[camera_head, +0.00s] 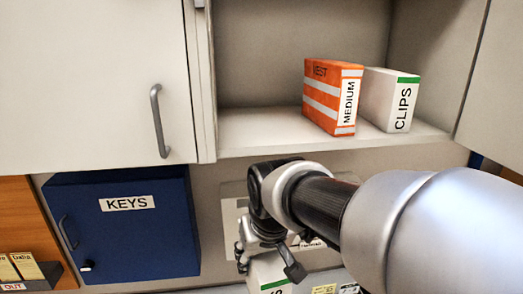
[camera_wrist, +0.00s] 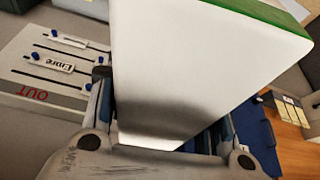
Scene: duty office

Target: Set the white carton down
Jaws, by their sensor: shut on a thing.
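My gripper (camera_head: 268,258) is shut on a white carton (camera_head: 262,270) with a green stripe, low in the middle of the head view. The carton (camera_wrist: 205,65) fills much of the wrist view, with a finger of my gripper (camera_wrist: 162,118) on either side and the green edge at the top. Its lower part is cut off by the head view's bottom edge, so I cannot tell whether it touches anything below. A similar white carton marked CLIPS (camera_head: 388,98) stands upright on the shelf (camera_head: 262,128), right beside an orange striped VEST MEDIUM box (camera_head: 322,95).
The shelf is bare left of the orange box. A closed cabinet door (camera_head: 90,80) borders it at left. A blue KEYS cabinet (camera_head: 125,235) hangs below.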

